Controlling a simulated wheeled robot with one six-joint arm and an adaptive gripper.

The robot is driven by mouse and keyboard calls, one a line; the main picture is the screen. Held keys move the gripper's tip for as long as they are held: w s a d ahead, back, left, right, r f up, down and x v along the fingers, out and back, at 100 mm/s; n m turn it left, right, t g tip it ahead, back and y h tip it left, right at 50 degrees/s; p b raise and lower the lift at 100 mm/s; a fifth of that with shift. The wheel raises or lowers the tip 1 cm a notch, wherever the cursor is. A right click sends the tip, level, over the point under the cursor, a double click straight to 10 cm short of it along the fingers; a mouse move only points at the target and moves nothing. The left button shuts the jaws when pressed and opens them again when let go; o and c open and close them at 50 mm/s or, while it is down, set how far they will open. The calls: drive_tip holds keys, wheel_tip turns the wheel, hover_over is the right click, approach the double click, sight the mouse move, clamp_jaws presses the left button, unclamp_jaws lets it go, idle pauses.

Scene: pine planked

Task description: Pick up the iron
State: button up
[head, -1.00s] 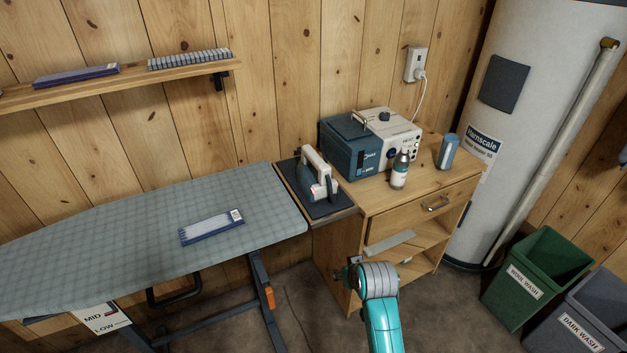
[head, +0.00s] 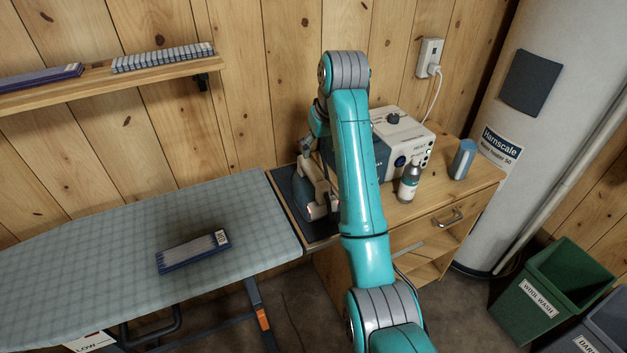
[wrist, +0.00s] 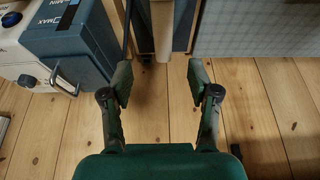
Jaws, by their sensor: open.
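The iron (head: 302,197), with a pale handle and a dark blue body, stands on a dark rest pad (head: 283,185) at the left end of the wooden cabinet. My arm partly covers its upper right side in the head view. My gripper (wrist: 160,80) is open and empty in the wrist view, its two fingers apart. In that view a pale, upright part, which seems to be the iron's handle (wrist: 162,25), shows beyond the gap between the fingertips. In the head view my wrist is above and behind the iron, and the fingers are hard to make out.
A blue and white steam unit (head: 404,135) stands right beside the iron, partly behind my arm. A bottle (head: 409,184) and a blue canister (head: 463,159) are farther right on the cabinet. The ironing board (head: 110,235) lies left, and a shelf (head: 100,85) hangs on the wall.

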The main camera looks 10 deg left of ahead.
sight(311, 166)
drive_tip(key=x, duration=0.5)
drive_tip(key=shift+w+a+f, duration=0.1)
drive_tip(key=shift+w+f, duration=0.05)
drive_tip(key=shift+f, duration=0.1)
drive_tip(key=shift+x, duration=2.5)
drive_tip(key=shift+a, duration=0.2)
clamp_jaws()
drive_tip(key=shift+r, duration=0.1)
